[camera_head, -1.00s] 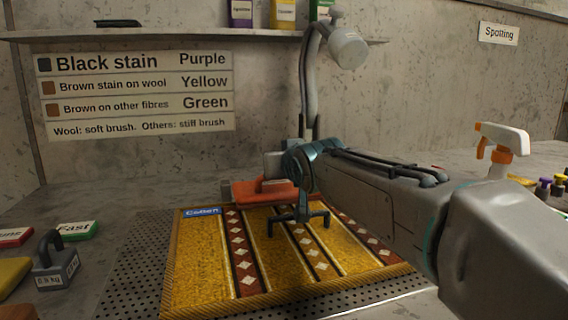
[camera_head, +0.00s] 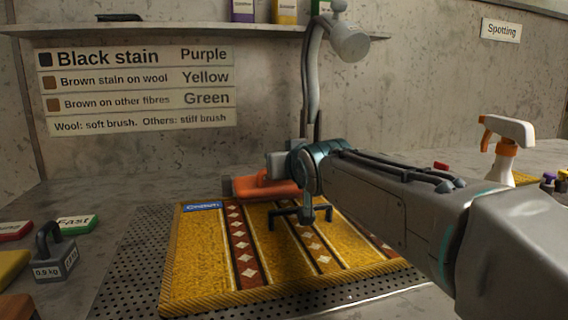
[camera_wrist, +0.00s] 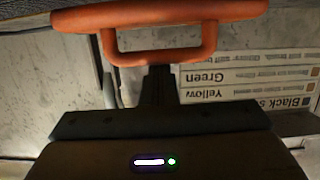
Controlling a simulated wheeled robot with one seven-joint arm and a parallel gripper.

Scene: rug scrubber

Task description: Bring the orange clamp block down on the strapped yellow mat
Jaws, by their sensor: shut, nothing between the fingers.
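The orange clamp block (camera_head: 262,188) shows behind the far left part of the yellow mat, partly hidden by my arm's end. In the wrist view its orange bar and handle loop (camera_wrist: 112,48) cross the top. The yellow mat (camera_head: 200,262) lies on a perforated plate, with brown diamond-patterned bands and a blue "Cotton" label. My gripper (camera_wrist: 158,72) is shut and empty, its tips close to the loop's lower bar; I cannot tell if they touch. In the head view its fingers are hidden. Whether the block touches the mat is unclear.
A weight with a handle (camera_head: 54,258) and a green "Fast" block (camera_head: 76,222) stand at left. A white-and-orange spray bottle (camera_head: 506,145) stands at right. A lamp (camera_head: 348,42) on a grey post rises behind the mat. A shelf (camera_head: 200,32) runs along the wall.

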